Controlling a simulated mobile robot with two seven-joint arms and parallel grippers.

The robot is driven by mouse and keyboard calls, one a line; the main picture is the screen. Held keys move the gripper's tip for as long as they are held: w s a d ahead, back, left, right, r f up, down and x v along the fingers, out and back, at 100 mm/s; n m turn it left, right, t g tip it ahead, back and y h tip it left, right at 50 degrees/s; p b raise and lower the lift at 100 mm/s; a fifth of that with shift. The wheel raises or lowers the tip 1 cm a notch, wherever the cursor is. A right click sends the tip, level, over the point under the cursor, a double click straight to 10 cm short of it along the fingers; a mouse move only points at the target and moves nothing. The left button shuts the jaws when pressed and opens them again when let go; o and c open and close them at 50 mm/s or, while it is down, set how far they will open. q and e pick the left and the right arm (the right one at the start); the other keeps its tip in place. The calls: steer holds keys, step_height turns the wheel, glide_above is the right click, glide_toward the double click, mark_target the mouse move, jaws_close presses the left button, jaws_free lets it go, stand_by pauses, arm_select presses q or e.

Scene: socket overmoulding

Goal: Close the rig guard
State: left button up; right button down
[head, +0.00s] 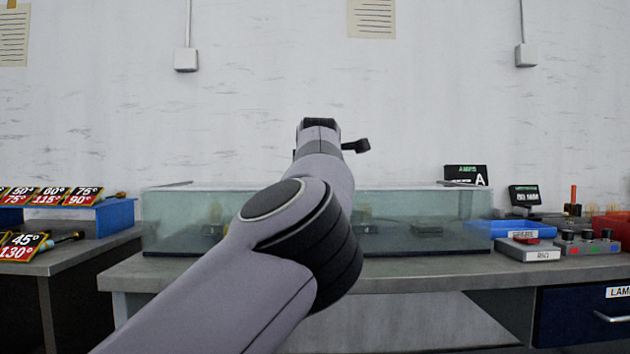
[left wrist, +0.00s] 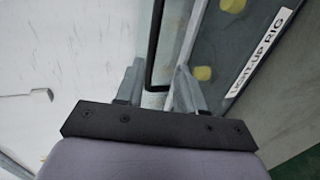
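The rig guard (head: 190,226) is a clear, greenish box-like enclosure on the bench, with dark items behind its panes. My left arm crosses in front of its middle and hides part of it. I cannot tell from the head view how far it is open. In the left wrist view, my left gripper (left wrist: 157,85) has its two fingers apart. A black-edged bar (left wrist: 152,50) lies between them, with visible gaps at the sides; it may be the guard's edge or handle. My left fingertips are hidden in the head view. My right gripper is out of view.
The left wrist view shows a dark panel labelled LIGHT-UP RIG (left wrist: 258,52) with yellow round spots.

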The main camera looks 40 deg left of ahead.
arm_select(q)
steer(key=v, duration=0.4)
steer(key=shift+b, duration=0.4)
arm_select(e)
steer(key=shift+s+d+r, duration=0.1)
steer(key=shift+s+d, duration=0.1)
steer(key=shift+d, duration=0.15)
